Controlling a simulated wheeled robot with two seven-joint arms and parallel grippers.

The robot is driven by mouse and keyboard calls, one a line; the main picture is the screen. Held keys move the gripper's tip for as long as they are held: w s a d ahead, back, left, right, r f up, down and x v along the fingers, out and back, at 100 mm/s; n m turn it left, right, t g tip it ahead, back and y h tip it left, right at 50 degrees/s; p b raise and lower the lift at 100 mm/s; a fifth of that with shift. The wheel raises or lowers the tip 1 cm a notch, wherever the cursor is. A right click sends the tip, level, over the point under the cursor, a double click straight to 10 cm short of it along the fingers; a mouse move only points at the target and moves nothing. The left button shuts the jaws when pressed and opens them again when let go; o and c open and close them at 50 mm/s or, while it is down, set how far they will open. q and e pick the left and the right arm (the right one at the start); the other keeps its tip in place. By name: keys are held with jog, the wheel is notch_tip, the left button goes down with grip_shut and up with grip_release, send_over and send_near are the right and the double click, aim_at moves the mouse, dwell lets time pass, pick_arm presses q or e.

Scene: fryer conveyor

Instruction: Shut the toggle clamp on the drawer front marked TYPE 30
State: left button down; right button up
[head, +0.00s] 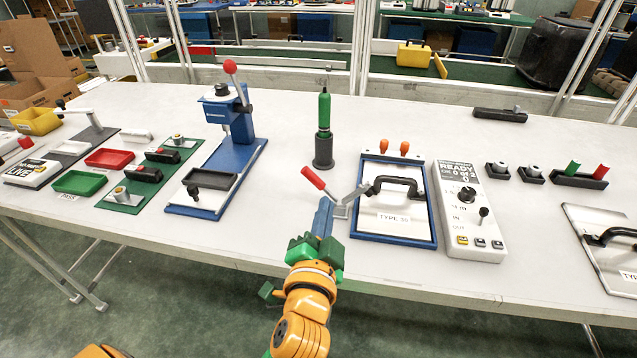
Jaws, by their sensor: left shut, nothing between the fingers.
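The drawer front marked TYPE 30 (393,222) is a white panel in a blue frame, right of centre on the table, with a black handle (397,184) across it. The toggle clamp (344,203) is at its left edge, with a metal linkage and a red-tipped lever (315,179) leaning up and to the left. My left gripper (323,214) is shut and empty, just below the red lever and left of the clamp. Whether it touches the clamp I cannot tell. My right gripper is not in view.
A green and black screwdriver-like tool (324,140) stands upright behind the clamp. A blue press (227,150) stands to the left, with red and green trays (80,182) beyond it. A white control box (468,210) is close on the drawer's right. The table front near my gripper is clear.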

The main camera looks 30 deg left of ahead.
aim_at(319, 183)
pick_arm(q)
jog(key=w+a+f, duration=0.1)
jog(key=w+a, duration=0.1)
jog(key=w, duration=0.1)
jog(key=w+a+f+p, duration=0.1)
jog(key=w+a, duration=0.1)
jog(key=w, duration=0.1)
jog(key=w+a+f+p, duration=0.1)
jog(key=w+a, duration=0.1)
jog(key=w, duration=0.1)
jog(key=shift+w+f, duration=0.1)
jog(key=shift+w, duration=0.15)
